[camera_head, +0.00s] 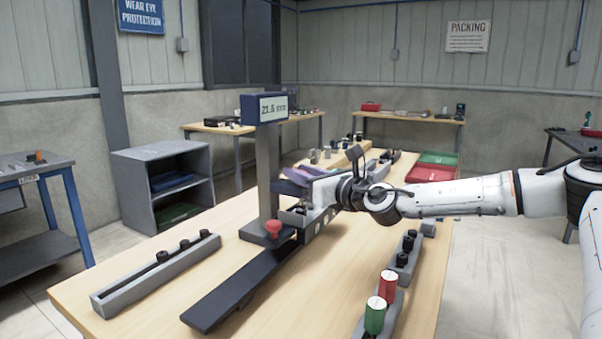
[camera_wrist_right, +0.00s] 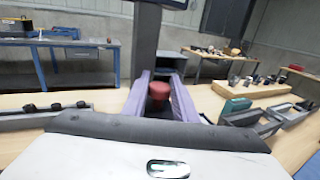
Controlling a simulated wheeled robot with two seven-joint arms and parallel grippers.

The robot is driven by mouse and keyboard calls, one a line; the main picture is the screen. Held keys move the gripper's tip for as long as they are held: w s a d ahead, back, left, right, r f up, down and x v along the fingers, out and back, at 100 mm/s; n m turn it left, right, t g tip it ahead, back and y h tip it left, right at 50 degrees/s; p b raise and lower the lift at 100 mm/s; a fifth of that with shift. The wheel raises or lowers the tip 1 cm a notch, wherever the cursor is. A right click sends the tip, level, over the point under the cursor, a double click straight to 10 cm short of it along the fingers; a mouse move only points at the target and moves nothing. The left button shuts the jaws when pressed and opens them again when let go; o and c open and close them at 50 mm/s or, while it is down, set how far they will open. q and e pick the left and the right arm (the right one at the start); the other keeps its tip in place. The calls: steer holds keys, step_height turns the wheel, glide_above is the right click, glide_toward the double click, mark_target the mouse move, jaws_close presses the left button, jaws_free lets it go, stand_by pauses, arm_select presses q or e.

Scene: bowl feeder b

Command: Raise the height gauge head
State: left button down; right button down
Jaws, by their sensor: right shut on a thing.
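The height gauge stands on the wooden table with an upright dark column (camera_head: 267,165) and a blue display (camera_head: 264,108) reading about 21.5 mm. A dark blue gauge head (camera_head: 284,188) sits low on the column, partly hidden by my right gripper (camera_head: 294,175). Its purple fingers are shut on the gauge head from the right. A red knob (camera_head: 273,228) shows at the column's foot. In the right wrist view, a red round part (camera_wrist_right: 158,90) shows between the fingers; I cannot tell whether they touch it. My left gripper is not in view.
A grey rail with black knobs (camera_head: 155,272) lies left of the gauge, and a long dark bar (camera_head: 240,290) runs toward the front. Red (camera_head: 388,283) and green (camera_head: 375,315) cylinders stand at the front right. Red and green trays lie behind my right arm.

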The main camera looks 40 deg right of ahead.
step_height(320, 180, up, 5)
steer(key=shift+f+p, duration=0.15)
steer(key=shift+p, duration=1.1)
steer(key=c, duration=1.4)
jaws_free()
steer(key=shift+c, duration=0.2)
steer(key=shift+f, duration=0.1)
steer(key=shift+s, duration=0.15)
steer(key=shift+s, duration=0.45)
steer(key=s+a+b, duration=0.1)
steer(key=s, duration=0.8)
